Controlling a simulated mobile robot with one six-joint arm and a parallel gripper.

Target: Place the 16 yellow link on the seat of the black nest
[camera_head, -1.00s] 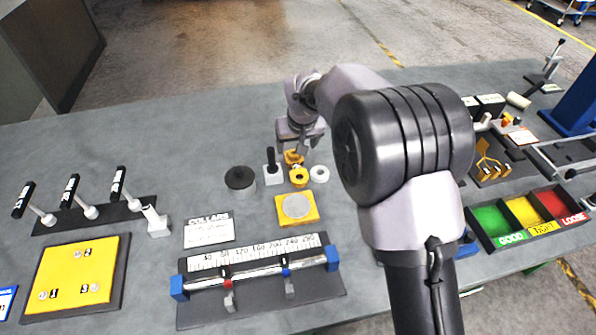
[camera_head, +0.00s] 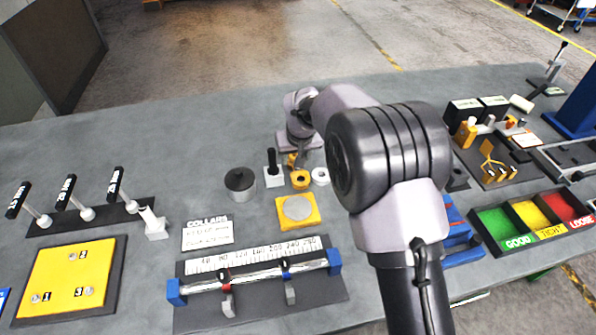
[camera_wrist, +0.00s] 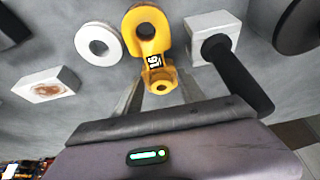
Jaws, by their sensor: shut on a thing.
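The yellow link (camera_wrist: 147,32) shows a round eye, a "16" label and a small boss at its near end in the wrist view. My gripper (camera_wrist: 160,90) has its fingers on either side of that boss and is shut on it. In the head view the link (camera_head: 300,180) is at the middle of the bench, below my gripper (camera_head: 293,162), whose fingertips are largely hidden. I cannot tell whether the link is off the bench. A dark round piece (camera_head: 240,179) stands left of it and may be the black nest; its seat is not clear.
A white block with a black handle (camera_head: 273,172) and a white ring (camera_head: 321,176) stand close on either side of the link. A yellow plate with a grey disc (camera_head: 297,209) lies nearer. A collar gauge (camera_head: 255,286) lies in front.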

